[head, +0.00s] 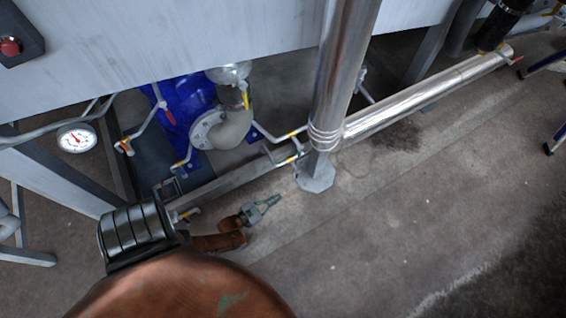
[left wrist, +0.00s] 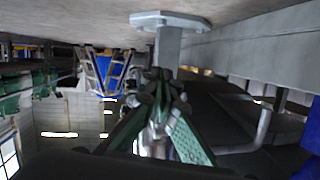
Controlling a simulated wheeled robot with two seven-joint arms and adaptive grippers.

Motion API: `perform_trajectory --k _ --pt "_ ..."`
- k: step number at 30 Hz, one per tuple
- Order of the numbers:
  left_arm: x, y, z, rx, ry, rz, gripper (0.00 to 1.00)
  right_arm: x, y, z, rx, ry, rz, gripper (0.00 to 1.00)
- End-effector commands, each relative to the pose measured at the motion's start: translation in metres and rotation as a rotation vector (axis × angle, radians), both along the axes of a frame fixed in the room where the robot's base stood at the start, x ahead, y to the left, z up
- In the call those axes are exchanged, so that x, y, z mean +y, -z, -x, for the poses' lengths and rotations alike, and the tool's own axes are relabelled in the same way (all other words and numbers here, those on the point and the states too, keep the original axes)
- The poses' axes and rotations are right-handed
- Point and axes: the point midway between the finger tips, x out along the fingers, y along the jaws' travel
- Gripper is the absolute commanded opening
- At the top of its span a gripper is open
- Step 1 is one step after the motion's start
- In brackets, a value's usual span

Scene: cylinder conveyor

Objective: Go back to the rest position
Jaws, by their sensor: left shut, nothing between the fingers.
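My left gripper (head: 270,202) is low in the middle of the head view, at the end of my copper-coloured arm, above the concrete floor. It is shut and empty, with its fingertips pointing up and to the right, towards the foot of a steel post. In the left wrist view its green fingers (left wrist: 160,80) come together at the tips with nothing between them. That view appears upside down. My right gripper is in neither view.
The steel post (head: 342,75) stands on a floor plate (head: 315,178) just beyond the gripper. A blue pump (head: 185,110), a pressure gauge (head: 77,138) and a long shiny pipe (head: 430,95) lie behind. The floor (head: 420,220) at right is clear.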

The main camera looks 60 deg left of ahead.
Motion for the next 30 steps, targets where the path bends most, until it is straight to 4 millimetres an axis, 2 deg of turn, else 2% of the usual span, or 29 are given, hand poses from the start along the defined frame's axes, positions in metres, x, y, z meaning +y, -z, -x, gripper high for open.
perform_trajectory --k 1,4,17,20,23,27,30 --pt "-0.001 0.009 0.007 0.006 0.000 0.000 0.00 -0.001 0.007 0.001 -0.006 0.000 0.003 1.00" --pt "-0.002 0.016 0.014 0.004 0.000 -0.001 0.00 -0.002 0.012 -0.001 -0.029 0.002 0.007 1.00" --pt "-0.004 0.020 0.021 0.009 -0.001 0.005 0.00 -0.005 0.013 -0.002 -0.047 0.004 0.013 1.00" --pt "-0.014 0.026 0.024 0.055 0.014 0.032 0.00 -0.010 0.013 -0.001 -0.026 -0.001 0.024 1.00" --pt "-0.034 0.035 0.032 0.150 0.044 0.077 0.00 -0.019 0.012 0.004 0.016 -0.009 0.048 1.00" --pt "-0.066 0.040 0.052 0.326 0.095 0.136 0.00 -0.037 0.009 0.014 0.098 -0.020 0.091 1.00" --pt "-0.083 0.035 0.073 0.456 0.121 0.162 0.00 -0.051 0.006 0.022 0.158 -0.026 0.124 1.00"
